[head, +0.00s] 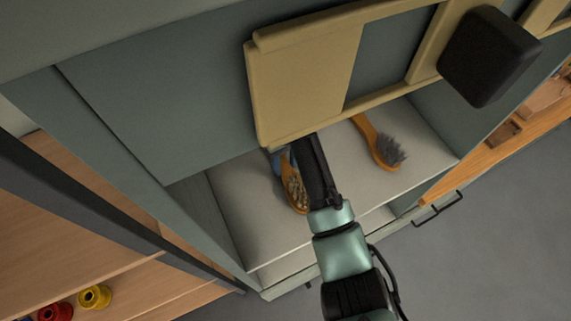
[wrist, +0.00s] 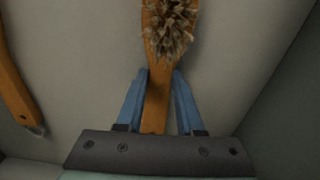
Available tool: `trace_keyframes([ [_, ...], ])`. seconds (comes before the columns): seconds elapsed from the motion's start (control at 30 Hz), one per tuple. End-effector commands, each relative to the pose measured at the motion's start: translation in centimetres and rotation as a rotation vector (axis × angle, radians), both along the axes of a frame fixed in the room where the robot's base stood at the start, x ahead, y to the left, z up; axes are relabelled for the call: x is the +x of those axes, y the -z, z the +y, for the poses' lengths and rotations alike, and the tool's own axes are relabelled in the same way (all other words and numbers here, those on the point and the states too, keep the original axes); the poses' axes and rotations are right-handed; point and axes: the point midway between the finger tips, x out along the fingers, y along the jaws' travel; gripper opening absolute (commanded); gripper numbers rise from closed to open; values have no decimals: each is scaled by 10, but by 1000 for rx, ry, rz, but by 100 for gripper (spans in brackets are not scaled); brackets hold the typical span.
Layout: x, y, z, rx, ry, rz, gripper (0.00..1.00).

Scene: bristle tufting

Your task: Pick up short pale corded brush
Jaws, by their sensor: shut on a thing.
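The pale-bristled brush (head: 294,189) has a short orange wooden handle and sits over the light shelf inside the cabinet. In the wrist view this brush (wrist: 170,28) points away from me, with its bristle tuft facing up. My gripper (wrist: 160,92) has its blue fingers shut on the handle, one on each side. In the head view my gripper (head: 281,160) is partly hidden by my own dark wrist. I cannot tell whether the brush touches the shelf.
A second brush (head: 378,144) with darker grey bristles lies to the right on the shelf (head: 240,220). Cabinet walls enclose the sides. Yellow (head: 95,297) and red (head: 55,312) spools stand at lower left.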

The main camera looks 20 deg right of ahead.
Motion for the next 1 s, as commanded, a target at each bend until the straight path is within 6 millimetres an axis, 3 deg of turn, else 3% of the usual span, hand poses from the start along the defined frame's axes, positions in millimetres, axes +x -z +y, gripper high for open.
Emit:
trace_keyframes([
  [0.37,1,-5,-4,-1,0,-4,0],
  [0.5,1,-37,-5,-3,-1,-4,0],
  [0.8,1,-78,-5,-2,2,-1,0],
  [1.0,2,-67,-50,-2,6,-1,0],
])
